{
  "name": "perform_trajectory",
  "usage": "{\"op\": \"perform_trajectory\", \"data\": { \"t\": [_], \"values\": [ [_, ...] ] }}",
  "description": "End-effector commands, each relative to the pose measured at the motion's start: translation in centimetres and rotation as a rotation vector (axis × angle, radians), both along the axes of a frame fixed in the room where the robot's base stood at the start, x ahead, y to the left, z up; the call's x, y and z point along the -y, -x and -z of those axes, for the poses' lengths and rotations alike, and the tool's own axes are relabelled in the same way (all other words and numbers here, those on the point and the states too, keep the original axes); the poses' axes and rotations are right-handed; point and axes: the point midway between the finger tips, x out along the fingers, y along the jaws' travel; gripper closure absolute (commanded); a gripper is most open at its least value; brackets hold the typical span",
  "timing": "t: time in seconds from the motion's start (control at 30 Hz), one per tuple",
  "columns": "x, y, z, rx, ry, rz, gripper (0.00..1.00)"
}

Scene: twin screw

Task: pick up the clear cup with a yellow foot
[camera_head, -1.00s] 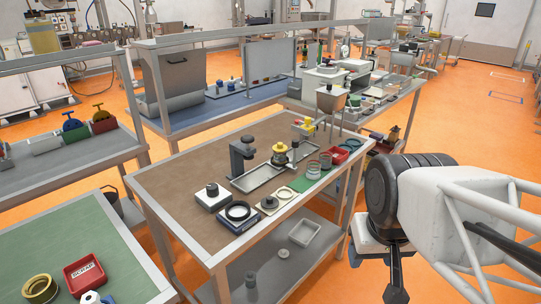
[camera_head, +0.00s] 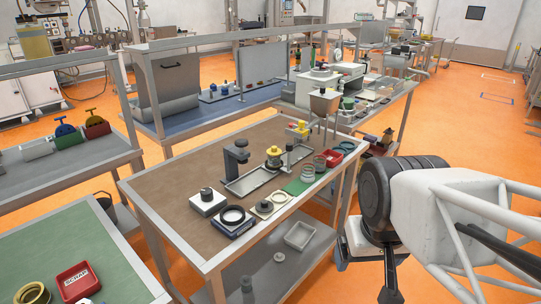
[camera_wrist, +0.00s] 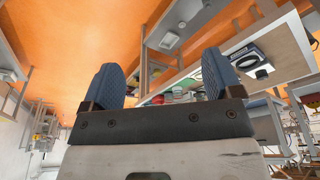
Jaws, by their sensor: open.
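Two small clear cups stand on the green mat at the right part of the brown-topped bench in the head view, a nearer one (camera_head: 308,173) and a farther one (camera_head: 320,163). They are too small to tell whether either has a yellow foot. My gripper (camera_wrist: 162,76) is open and empty in the wrist view, its two blue-grey fingers wide apart. Small cup-like things show blurred beyond and between the fingers. In the head view my arm is at the right, out beside the bench and well apart from the cups.
A metal tray (camera_head: 240,187) with a yellow-and-black part (camera_head: 274,157) lies beside the cups. A red scrap bin (camera_head: 77,281) is on the green table. The bench's left part is clear.

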Motion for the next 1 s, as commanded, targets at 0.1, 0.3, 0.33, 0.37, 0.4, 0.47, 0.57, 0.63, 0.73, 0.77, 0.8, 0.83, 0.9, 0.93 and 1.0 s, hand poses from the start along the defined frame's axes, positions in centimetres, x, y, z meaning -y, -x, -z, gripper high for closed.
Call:
{"op": "perform_trajectory", "data": {
  "t": [0.1,0.3,0.33,0.37,0.4,0.47,0.57,0.63,0.73,0.77,0.8,0.83,0.9,0.93,1.0],
  "values": [
    [0.0,-0.3,-0.2,-0.001,0.001,-0.005,0.15],
    [-0.1,-2.3,-1.1,-0.01,0.008,-0.039,0.15],
    [-0.2,-2.8,-1.3,-0.012,0.009,-0.047,0.15],
    [-0.2,-3.3,-1.5,-0.014,0.011,-0.056,0.15],
    [-0.3,-4.0,-1.8,-0.018,0.013,-0.071,0.15],
    [-0.4,-5.3,-2.3,-0.023,0.017,-0.092,0.15],
    [-0.6,-7.7,-3.2,-0.031,0.025,-0.134,0.15],
    [-0.7,-9.4,-3.7,-0.038,0.03,-0.163,0.15],
    [-0.9,-11.9,-4.5,-0.046,0.038,-0.206,0.15],
    [-1.0,-12.7,-4.6,-0.049,0.04,-0.219,0.15],
    [-1.1,-13.7,-4.9,-0.052,0.043,-0.236,0.15],
    [-1.2,-14.4,-5.0,-0.055,0.044,-0.249,0.15],
    [-1.4,-16.2,-5.4,-0.063,0.048,-0.279,0.15],
    [-1.4,-17.0,-5.5,-0.066,0.05,-0.291,0.15],
    [-1.6,-18.8,-5.7,-0.072,0.055,-0.321,0.15]
  ]
}}
